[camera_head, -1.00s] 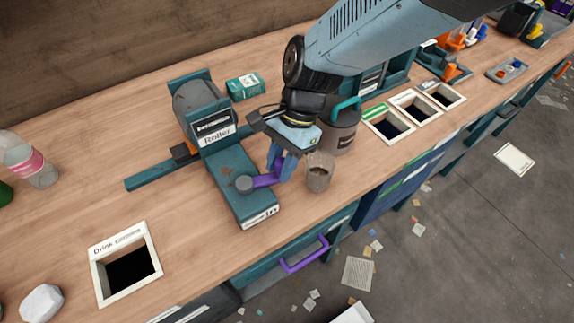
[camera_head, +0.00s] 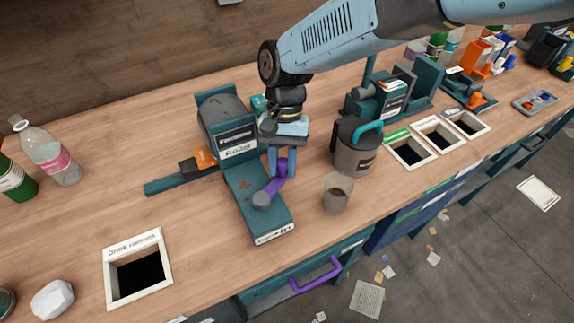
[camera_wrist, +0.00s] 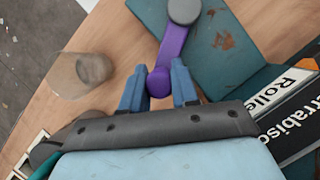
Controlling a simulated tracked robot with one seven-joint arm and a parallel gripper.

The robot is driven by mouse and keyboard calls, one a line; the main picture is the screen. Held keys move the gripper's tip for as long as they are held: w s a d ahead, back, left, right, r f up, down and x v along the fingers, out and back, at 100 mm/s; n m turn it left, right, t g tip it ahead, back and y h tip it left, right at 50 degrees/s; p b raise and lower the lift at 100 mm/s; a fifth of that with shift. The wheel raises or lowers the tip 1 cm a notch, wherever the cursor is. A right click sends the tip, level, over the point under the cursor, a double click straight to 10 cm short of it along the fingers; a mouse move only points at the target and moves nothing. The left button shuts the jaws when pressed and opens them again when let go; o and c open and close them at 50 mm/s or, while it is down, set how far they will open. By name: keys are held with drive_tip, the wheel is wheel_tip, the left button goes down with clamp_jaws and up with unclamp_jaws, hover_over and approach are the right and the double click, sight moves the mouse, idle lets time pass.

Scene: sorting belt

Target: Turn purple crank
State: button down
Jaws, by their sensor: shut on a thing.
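The purple crank (camera_head: 273,187) is on the teal base (camera_head: 247,203) of the machine labelled Roller (camera_head: 236,147). Its grey hub (camera_head: 261,201) sits on the base and its arm points back and right to a round purple knob. My gripper (camera_head: 281,168) reaches down from above, with its blue fingers on either side of the knob and shut on it. In the wrist view the knob (camera_wrist: 159,82) is between the two fingertips (camera_wrist: 159,88), and the purple arm (camera_wrist: 172,45) runs up to the grey hub (camera_wrist: 184,10).
A brown translucent cup (camera_head: 337,194) stands close to the right of the crank. A grey pot with a teal handle (camera_head: 354,150) is behind it. The Drink cartons opening (camera_head: 108,282) is at front left. A purple drawer handle (camera_head: 316,275) is on the counter front. A bottle (camera_head: 49,150) stands at left.

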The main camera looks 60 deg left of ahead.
drive_tip(key=shift+a+n, duration=0.15)
drive_tip(key=shift+n, duration=0.15)
drive_tip(key=c, duration=0.8)
unclamp_jaws()
drive_tip(key=shift+c, duration=0.2)
drive_tip(key=v, duration=1.3)
drive_tip(key=shift+r, duration=0.35)
drive_tip(key=shift+a, duration=0.1)
